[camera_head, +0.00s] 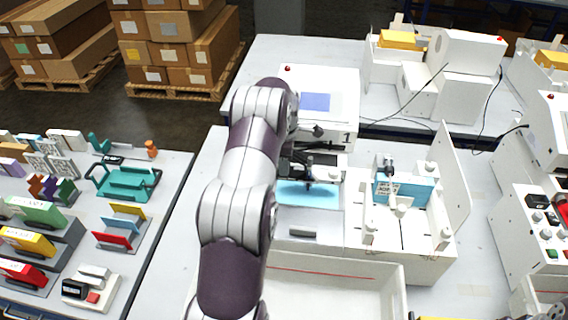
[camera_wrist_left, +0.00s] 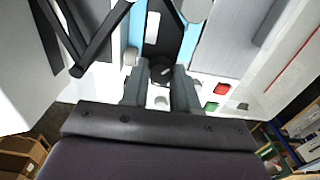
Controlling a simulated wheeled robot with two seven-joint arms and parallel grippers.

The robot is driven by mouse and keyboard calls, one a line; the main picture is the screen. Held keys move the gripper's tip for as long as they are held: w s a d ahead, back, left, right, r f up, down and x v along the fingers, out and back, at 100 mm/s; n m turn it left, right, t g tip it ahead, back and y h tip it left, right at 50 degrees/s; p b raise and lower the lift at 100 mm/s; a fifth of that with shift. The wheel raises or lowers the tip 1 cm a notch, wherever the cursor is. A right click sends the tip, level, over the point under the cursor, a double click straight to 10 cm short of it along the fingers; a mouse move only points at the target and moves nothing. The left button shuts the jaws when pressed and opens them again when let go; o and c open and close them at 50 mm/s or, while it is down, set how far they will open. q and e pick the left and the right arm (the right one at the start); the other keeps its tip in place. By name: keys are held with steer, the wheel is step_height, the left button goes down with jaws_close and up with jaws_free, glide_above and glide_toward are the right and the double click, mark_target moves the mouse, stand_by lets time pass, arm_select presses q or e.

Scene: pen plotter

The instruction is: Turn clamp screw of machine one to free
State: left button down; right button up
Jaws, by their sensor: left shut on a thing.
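Machine one (camera_head: 320,88) is a white box with a blue screen and a "1" on its front, at the middle of the head view. A light blue sheet (camera_head: 308,193) lies on its bed below the pen carriage. My left gripper (camera_head: 310,172) is at the carriage, largely hidden by my arm and dark machine parts. In the left wrist view my left gripper (camera_wrist_left: 160,88) has its two grey fingers closed about a small dark round knob, the clamp screw (camera_wrist_left: 160,72). How far the screw is turned cannot be told. My right gripper is not in view.
A white fixture (camera_head: 420,255) holding a blue-and-white block (camera_head: 405,188) stands right of the machine. A white open tray (camera_head: 340,288) is in front. A left table holds a teal tray (camera_head: 128,182) and several coloured pieces. Boxes on pallets (camera_head: 178,50) stand behind.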

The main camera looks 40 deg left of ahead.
arm_select(q)
steer(key=shift+w+r, duration=0.1)
steer(key=shift+r, duration=0.05)
steer(key=c, duration=1.1)
jaws_free()
steer(key=shift+c, duration=0.2)
steer(key=o, duration=0.3)
steer(key=shift+d, duration=0.15)
steer(key=shift+r, duration=0.35)
step_height(320, 180, up, 12)
steer(key=p, duration=0.9)
steer(key=shift+p, duration=0.3)
